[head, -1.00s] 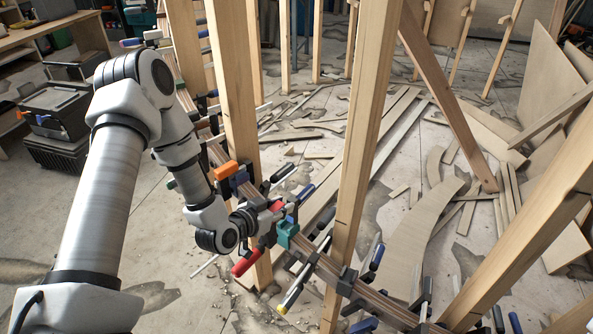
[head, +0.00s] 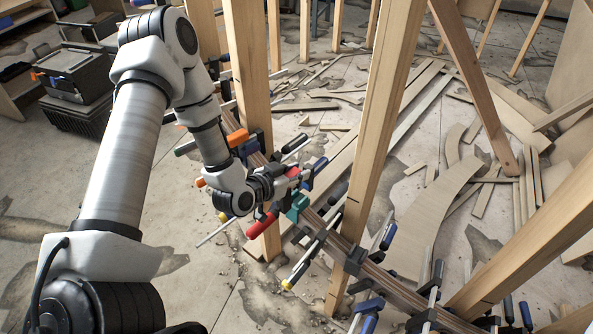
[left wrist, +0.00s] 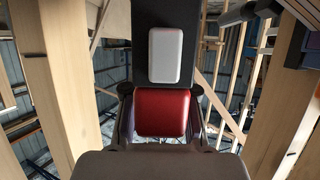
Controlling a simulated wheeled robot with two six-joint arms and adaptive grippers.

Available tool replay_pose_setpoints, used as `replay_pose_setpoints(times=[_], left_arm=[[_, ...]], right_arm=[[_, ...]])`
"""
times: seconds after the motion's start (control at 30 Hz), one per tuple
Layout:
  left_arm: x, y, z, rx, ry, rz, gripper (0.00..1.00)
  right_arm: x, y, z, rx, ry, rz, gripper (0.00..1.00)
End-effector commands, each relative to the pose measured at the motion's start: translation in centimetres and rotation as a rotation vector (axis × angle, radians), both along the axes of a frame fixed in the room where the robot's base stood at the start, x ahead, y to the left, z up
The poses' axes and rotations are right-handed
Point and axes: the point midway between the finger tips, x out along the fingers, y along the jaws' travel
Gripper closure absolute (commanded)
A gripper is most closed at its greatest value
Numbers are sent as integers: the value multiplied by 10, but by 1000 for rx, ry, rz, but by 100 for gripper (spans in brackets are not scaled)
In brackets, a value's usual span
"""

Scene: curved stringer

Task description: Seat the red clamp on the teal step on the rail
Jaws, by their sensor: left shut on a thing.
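My left gripper (head: 280,184) is shut on the red clamp, at the curved rail (head: 400,291) between the wooden posts. The clamp's red handle (head: 262,224) hangs below the gripper, tilted. In the left wrist view a red block of the clamp (left wrist: 162,112) sits between the fingers. The teal step (head: 298,206) is on the rail, just right of and below the gripper in the head view. Whether the clamp touches the step or the rail cannot be told; the gripper partly hides it. My right gripper is not in view.
Wooden posts (head: 372,150) stand close on both sides of the gripper. Several other clamps line the rail, one with an orange end (head: 238,137) and one with a dark, yellow-tipped bar (head: 300,270). Wood offcuts (head: 430,215) lie on the floor behind.

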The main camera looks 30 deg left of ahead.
Motion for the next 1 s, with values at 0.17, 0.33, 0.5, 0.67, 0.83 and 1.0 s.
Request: replay_pose_setpoints(times=[0.17, 0.33, 0.5, 0.67, 0.83, 1.0], left_arm=[[1, 0, 2, 1, -3, 0, 100], [0, 0, 0, 1, -2, 0, 100], [0, 0, 0, 1, -3, 0, 100], [0, 0, -4, 1, -2, 0, 100], [0, 0, -11, 1, -2, 0, 100], [0, 0, -17, 0, -2, 0, 100]], right_arm=[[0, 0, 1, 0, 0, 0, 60], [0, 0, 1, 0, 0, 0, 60], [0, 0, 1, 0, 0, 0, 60], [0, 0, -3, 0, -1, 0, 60], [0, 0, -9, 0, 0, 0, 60], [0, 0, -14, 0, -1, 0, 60]])
